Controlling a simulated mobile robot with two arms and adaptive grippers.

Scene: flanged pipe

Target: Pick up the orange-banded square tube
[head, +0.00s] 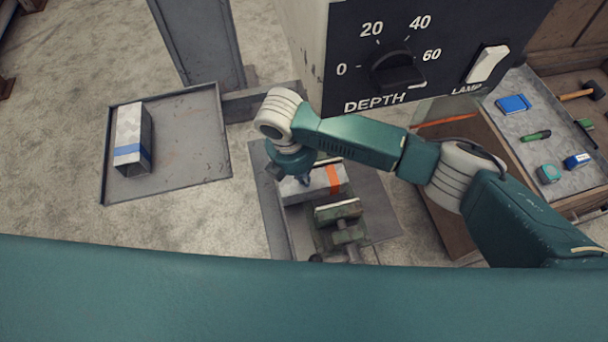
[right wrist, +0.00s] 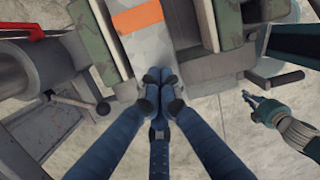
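The orange-banded square tube (head: 318,184) is grey with an orange band near one end. It lies between the green jaws of a vise (head: 338,212); I cannot tell whether they touch it. It also shows in the right wrist view (right wrist: 133,45). My right gripper (head: 303,181) is over the tube's plain end. In the right wrist view my right gripper's blue fingertips (right wrist: 160,76) are together in front of the tube, narrower than it, with nothing visible between them. My left gripper (right wrist: 250,98) appears only small at the right of that view; its opening is unclear.
A blue-banded square tube (head: 131,140) lies in a grey tray (head: 190,182) at the left. A control box (head: 400,60) with a DEPTH dial hangs close behind my right arm. A tool tray (head: 530,95) holds several small items at the right.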

